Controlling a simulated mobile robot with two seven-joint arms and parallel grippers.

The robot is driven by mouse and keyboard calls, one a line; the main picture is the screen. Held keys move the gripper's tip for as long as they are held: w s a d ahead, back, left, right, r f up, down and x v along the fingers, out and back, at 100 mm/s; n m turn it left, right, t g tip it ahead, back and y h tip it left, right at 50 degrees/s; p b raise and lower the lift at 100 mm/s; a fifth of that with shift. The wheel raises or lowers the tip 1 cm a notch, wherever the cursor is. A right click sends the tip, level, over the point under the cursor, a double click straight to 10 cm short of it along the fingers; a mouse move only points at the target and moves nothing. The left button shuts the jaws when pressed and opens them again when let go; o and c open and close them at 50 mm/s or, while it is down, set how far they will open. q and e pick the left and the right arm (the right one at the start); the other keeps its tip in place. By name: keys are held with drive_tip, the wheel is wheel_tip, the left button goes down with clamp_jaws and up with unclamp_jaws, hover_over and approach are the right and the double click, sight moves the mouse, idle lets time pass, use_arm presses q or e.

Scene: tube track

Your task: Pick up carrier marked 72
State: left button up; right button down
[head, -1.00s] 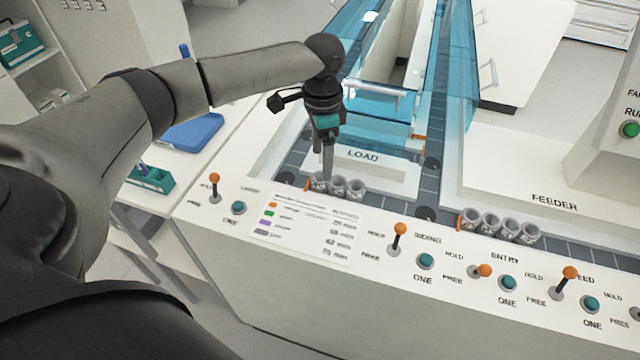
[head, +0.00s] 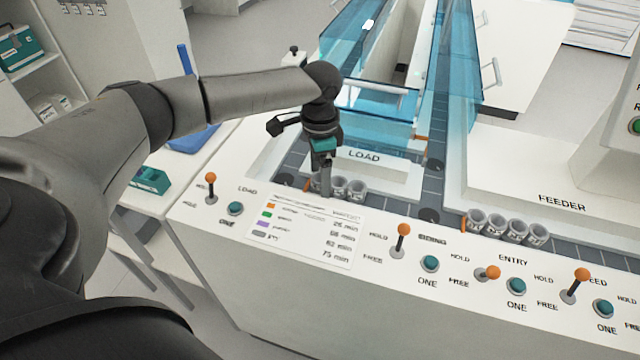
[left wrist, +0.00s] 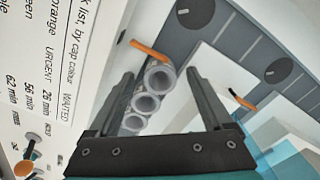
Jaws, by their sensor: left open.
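Several grey tube-like carriers stand in short rows on the dark track. One row, with carriers (head: 357,188), is beside the LOAD plate; another row (head: 507,228) is further right, below the FEEDER block. I cannot read a 72 on any of them. My left gripper (head: 326,192) points down at the left end of the LOAD row, and its fingers hide part of that row. In the left wrist view the left gripper (left wrist: 162,74) is open, with three round carrier tops (left wrist: 147,102) in line between and below its fingers. My right gripper is not in view.
The front panel carries orange-knobbed levers (head: 403,230) and teal buttons (head: 430,264), close to the track. Blue transparent guards (head: 470,70) rise behind LOAD. An orange stop (left wrist: 150,50) lies near the carriers.

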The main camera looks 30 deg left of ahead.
use_arm(q)
drive_tip(key=shift+c, duration=0.2)
drive_tip(key=c, duration=1)
drive_tip(key=shift+r, duration=0.1)
